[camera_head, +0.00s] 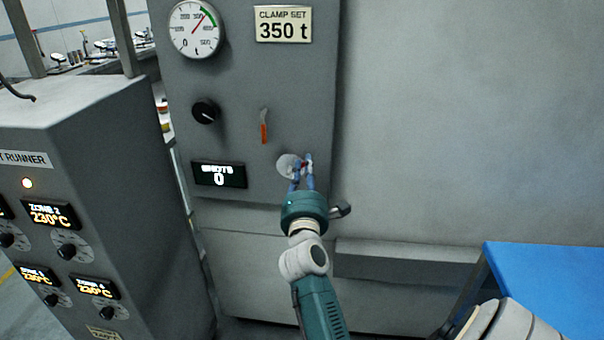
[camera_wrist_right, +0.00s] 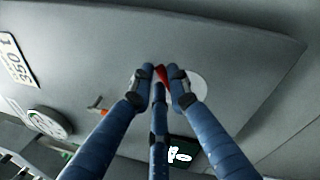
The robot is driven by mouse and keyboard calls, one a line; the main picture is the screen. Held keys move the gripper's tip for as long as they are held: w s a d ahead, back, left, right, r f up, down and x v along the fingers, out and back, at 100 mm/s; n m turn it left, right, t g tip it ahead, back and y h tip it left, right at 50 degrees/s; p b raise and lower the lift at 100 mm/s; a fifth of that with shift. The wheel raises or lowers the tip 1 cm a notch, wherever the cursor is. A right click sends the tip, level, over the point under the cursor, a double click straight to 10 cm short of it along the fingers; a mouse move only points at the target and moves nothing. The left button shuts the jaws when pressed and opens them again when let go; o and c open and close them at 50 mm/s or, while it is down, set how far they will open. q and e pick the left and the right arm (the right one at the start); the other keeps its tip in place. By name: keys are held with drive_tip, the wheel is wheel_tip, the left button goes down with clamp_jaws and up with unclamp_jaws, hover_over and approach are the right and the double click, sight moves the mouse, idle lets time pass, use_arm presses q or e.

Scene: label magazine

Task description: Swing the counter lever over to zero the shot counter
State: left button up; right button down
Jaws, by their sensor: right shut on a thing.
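The shot counter (camera_head: 219,175) is a black display on the grey machine panel and reads 0; it also shows in the right wrist view (camera_wrist_right: 181,151). To its right is a pale round plate (camera_head: 286,164), also in the wrist view (camera_wrist_right: 198,86). My right gripper (camera_head: 303,162) is at this plate, its blue fingers shut on the red counter lever (camera_wrist_right: 160,73). The fingers hide most of that lever, so its exact angle is hard to tell. My left gripper is not in view.
Above are a second small lever with an orange-red handle (camera_head: 264,131), a black knob (camera_head: 205,111), a pressure gauge (camera_head: 195,29) and a 350 t sign (camera_head: 284,24). A hot runner cabinet (camera_head: 100,130) stands at left, a blue surface (camera_head: 550,285) at lower right.

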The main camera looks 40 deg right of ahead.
drive_tip(key=shift+f, duration=0.25)
drive_tip(key=c, duration=1.6)
unclamp_jaws()
drive_tip(key=shift+s, duration=0.1)
drive_tip(key=shift+c, duration=0.2)
wheel_tip(320, 180, up, 10)
drive_tip(key=shift+r, duration=0.15)
drive_tip(key=shift+a, duration=0.1)
